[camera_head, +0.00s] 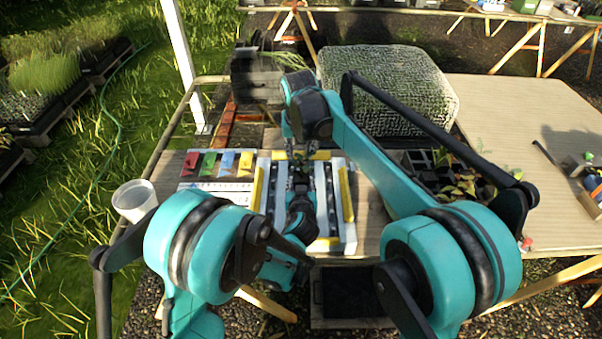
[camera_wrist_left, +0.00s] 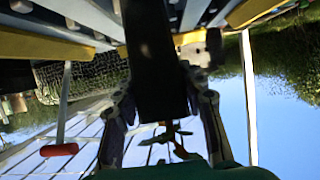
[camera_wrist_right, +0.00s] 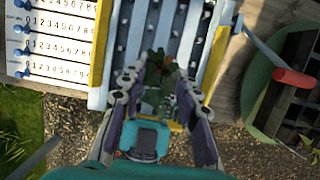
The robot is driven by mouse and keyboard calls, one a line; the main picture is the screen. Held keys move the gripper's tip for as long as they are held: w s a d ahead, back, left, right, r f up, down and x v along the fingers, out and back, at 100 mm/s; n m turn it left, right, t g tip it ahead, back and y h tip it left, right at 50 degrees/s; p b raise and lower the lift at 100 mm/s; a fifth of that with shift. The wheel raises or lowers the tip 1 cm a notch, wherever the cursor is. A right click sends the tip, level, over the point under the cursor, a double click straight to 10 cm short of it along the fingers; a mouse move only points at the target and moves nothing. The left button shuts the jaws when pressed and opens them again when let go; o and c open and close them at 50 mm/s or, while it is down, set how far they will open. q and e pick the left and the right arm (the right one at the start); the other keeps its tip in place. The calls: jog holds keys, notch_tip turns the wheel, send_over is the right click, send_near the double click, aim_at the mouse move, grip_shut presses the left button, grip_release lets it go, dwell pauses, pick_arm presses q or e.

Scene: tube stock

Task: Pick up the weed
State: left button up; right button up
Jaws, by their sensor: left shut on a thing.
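My left gripper (camera_head: 300,188) is over the slotted rack (camera_head: 348,230). In the left wrist view, its fingers (camera_wrist_left: 160,105) are shut on a dark tube (camera_wrist_left: 155,65). A small plant (camera_wrist_left: 168,138) shows at one end of the tube, dark against the sky. My right gripper (camera_head: 299,150) is just above. In the right wrist view, its fingers (camera_wrist_right: 160,100) are apart on either side of a green plant (camera_wrist_right: 155,78) with an orange-brown spot. I cannot tell which part of the plant is the weed, nor whether the fingers touch it.
Coloured tags and a numbered white board (camera_head: 215,192) lie left of the rack. A white cup (camera_head: 134,199) stands at the table's left edge. Potted plants (camera_head: 465,185) and a large mesh-covered block (camera_head: 390,90) are to the right and behind.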

aim_at(301, 162)
jog(key=x, duration=0.5)
jog(key=shift+s+d+f, duration=0.1)
jog(key=shift+d+f, duration=0.05)
jog(key=shift+f, duration=0.3)
grip_shut()
